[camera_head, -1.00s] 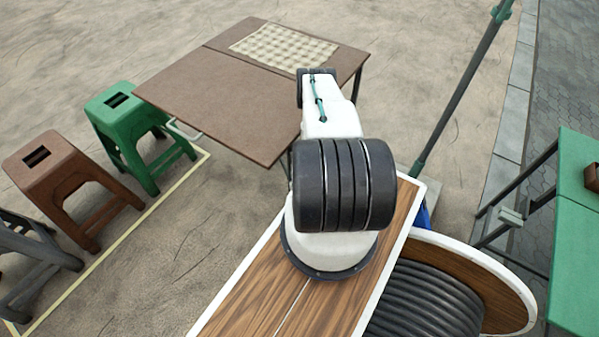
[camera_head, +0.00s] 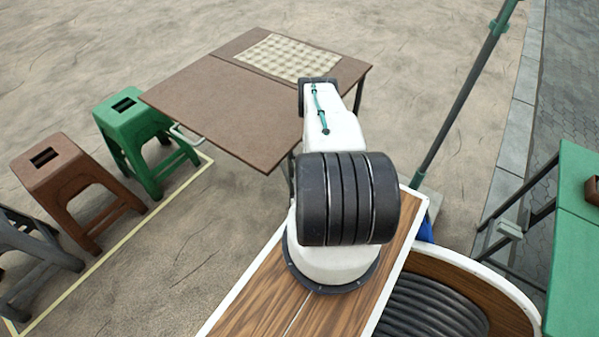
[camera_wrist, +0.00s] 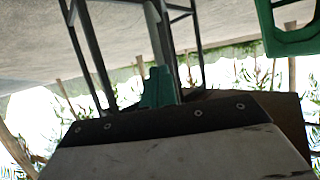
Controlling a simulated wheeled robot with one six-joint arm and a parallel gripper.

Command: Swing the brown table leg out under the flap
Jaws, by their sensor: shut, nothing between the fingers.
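The brown table (camera_head: 225,105) stands ahead in the head view, its near panel, the flap, about level with the rest. A pale handle (camera_head: 185,133) sits at the flap's left edge. A dark table leg (camera_head: 359,95) shows at the right; part of another dark upright shows below the flap's near corner, beside my arm. In the wrist view, which looks upside down, thin dark metal legs (camera_wrist: 88,50) rise close beyond my gripper (camera_wrist: 158,86). Its teal fingers are together and empty, near or overlapping a dark upright; contact cannot be told. The head view hides my gripper behind my arm.
A green stool (camera_head: 135,125) and a brown stool (camera_head: 60,170) stand left of the table, with a grey one at the edge. A slanted dark pole (camera_head: 465,105) stands right. A green table (camera_head: 575,240) is at far right. Sandy ground lies open behind.

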